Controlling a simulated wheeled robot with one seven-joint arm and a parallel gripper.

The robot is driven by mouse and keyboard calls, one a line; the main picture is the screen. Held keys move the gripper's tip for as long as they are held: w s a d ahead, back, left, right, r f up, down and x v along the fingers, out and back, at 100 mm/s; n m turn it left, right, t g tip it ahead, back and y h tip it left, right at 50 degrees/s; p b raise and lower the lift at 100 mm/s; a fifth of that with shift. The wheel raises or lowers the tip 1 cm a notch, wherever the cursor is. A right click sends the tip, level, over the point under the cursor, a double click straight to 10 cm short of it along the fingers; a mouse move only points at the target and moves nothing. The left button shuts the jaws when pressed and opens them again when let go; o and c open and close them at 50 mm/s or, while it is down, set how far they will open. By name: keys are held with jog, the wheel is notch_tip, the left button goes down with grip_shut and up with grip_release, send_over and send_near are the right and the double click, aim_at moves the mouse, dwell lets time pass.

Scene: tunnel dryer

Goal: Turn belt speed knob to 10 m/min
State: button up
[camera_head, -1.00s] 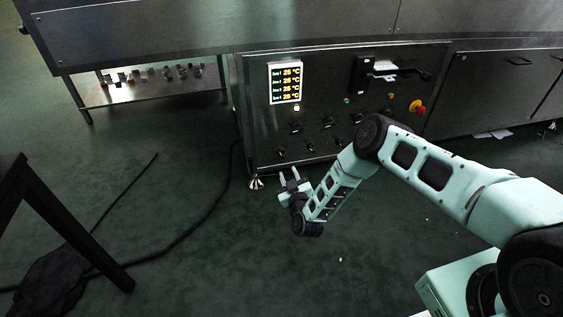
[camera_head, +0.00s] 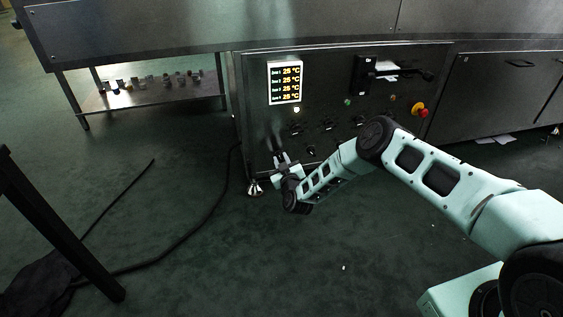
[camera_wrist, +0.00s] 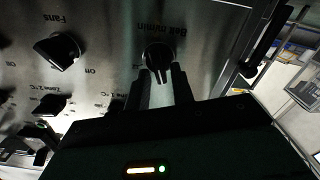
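The belt speed knob (camera_wrist: 157,56) is a black pointer knob under an upside-down "Belt m/min" label in the wrist view. Its narrow grip points toward my fingers, down in that picture. My gripper (camera_wrist: 163,88) is open, with its two fingers apart just in front of the knob and roughly either side of its grip. I cannot tell whether they touch it. In the head view my gripper (camera_head: 279,156) is at the lower left of the control panel (camera_head: 330,85) and covers the knob there.
Another knob, labelled "Fans" (camera_wrist: 58,50), is beside the belt knob, with zone knobs (camera_wrist: 50,104) close by. The panel has a lit temperature display (camera_head: 284,82) and a red emergency button (camera_head: 419,110). A cable (camera_head: 190,232) lies on the floor at left.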

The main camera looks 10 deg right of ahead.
grip_shut()
jog(key=shift+m, duration=0.3)
jog(key=m, duration=0.3)
jog(key=shift+d+p, duration=0.15)
jog(key=shift+p, duration=0.15)
jog(key=shift+d+m, duration=0.15)
jog(key=shift+m, duration=1.95)
jog(key=shift+o, duration=1.8)
grip_release()
jog(key=shift+s, duration=0.1)
